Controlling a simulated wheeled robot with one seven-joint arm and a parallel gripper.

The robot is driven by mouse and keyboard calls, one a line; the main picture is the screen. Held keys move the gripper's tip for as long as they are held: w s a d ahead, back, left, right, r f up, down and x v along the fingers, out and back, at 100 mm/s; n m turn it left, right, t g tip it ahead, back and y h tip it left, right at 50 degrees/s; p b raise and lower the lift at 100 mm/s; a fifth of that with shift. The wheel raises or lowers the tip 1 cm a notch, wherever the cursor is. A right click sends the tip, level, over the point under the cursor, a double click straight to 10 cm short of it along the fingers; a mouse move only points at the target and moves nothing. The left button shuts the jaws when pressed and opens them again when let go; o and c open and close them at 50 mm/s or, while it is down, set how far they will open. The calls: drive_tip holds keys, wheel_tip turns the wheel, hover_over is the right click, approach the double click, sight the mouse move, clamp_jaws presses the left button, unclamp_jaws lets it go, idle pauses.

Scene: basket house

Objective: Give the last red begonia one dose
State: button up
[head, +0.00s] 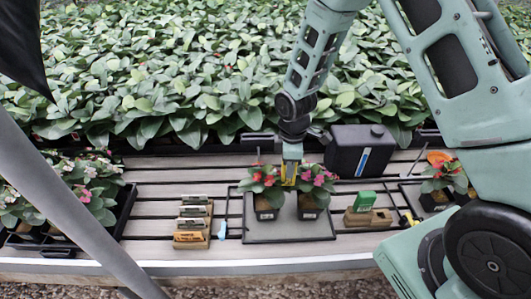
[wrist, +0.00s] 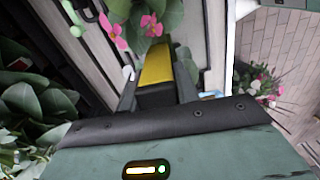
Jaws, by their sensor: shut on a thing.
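My gripper (head: 291,158) points down over the middle tray and is shut on a yellow object (head: 290,173). The yellow object also shows between the fingers in the wrist view (wrist: 157,67); its lower end is hidden among leaves. A red-flowered begonia (head: 261,183) in a black pot stands just left of it on the dark tray (head: 288,231). A pink-flowered begonia (head: 314,184) stands just right. Another red-flowered begonia (head: 440,180) stands far right, partly behind my arm. I cannot tell whether the yellow object touches a plant.
A black canister (head: 358,151) stands behind the tray. A wooden card holder (head: 193,222) is to the left, and a green block (head: 365,201) lies on wood to the right. More potted flowers (head: 75,190) fill a left tray. Dense foliage is behind the slatted bench.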

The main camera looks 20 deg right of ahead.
drive_tip(key=shift+w+a+n+p, duration=0.95)
drive_tip(key=shift+a+n, duration=1.75)
drive_tip(key=shift+n, duration=2.2)
drive_tip(key=shift+s+f+b, duration=0.1)
drive_tip(key=shift+f+b, duration=1.9)
drive_tip(key=shift+f, duration=0.3)
drive_tip(key=shift+f+b, duration=0.35)
drive_tip(key=shift+f, duration=0.2)
wheel_tip(320, 180, up, 7)
drive_tip(key=p, duration=0.5)
